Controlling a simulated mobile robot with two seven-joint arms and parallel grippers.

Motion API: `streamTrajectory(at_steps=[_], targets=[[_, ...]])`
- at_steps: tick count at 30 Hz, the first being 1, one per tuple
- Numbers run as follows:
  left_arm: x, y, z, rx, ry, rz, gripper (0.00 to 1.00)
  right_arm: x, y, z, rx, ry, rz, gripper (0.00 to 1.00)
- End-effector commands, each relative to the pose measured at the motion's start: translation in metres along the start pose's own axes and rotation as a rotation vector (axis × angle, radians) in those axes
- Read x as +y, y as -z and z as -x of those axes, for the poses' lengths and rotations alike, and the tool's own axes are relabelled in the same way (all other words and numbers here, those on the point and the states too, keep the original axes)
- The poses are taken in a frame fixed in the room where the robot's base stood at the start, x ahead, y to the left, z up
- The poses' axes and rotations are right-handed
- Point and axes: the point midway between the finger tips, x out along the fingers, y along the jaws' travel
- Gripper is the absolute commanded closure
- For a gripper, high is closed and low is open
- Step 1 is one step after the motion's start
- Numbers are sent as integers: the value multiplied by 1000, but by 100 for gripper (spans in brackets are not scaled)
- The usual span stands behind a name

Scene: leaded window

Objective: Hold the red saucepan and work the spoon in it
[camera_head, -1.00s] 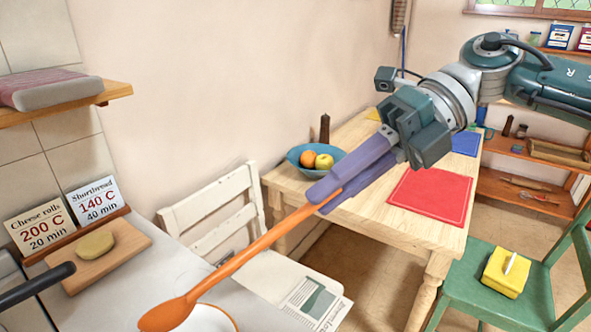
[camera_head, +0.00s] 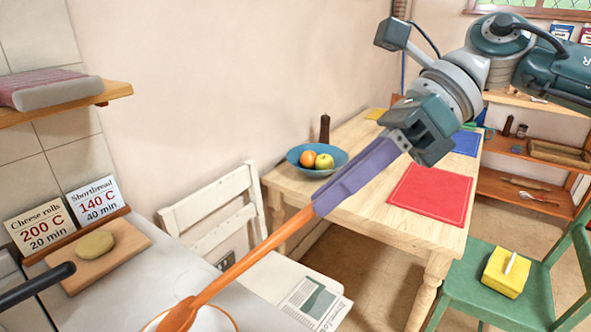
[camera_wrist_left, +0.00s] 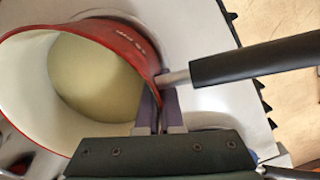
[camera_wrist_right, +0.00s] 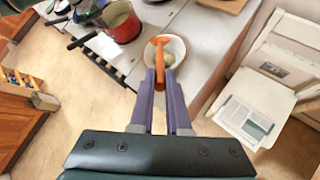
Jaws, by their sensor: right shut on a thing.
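The red saucepan (camera_wrist_left: 125,38) fills the left of the left wrist view, with pale yellow contents (camera_wrist_left: 95,75) and a black handle (camera_wrist_left: 255,58). My left gripper (camera_wrist_left: 160,98) has its fingers at the saucepan's rim, close to the handle's metal root. Whether they press on it is unclear. My right gripper (camera_head: 322,204) is shut on the end of the orange spoon (camera_head: 255,252). The spoon slants down to the lower left, with its head at a white bowl (camera_wrist_right: 176,42). The saucepan (camera_wrist_right: 122,24) stands apart from the spoon in the right wrist view.
A cutting board (camera_head: 130,246) with a pale round lump (camera_head: 95,244) lies on the counter (camera_head: 150,285). A white chair (camera_head: 215,215) with a newspaper (camera_head: 312,300) stands beside it. Behind are a wooden table (camera_head: 370,215) with a blue fruit bowl (camera_head: 297,160) and a green chair (camera_head: 465,290).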

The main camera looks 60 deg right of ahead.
Motion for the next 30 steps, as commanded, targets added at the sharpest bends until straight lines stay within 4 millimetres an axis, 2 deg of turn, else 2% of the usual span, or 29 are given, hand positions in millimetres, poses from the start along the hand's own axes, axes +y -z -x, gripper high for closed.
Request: streamTrajectory(at_steps=[3, 9, 24, 30], targets=[[0, 0, 0, 0, -1, -1, 100, 1, 0, 0, -29, -13, 143, 100], [0, 0, 0, 0, -1, -1, 100, 3, -1, 1, -52, -28, 252, 100], [0, 0, 0, 0, -1, -1, 100, 15, -26, 23, -52, -28, 256, 100], [0, 0, 0, 0, -1, -1, 100, 16, -30, 26, -53, -29, 255, 100]])
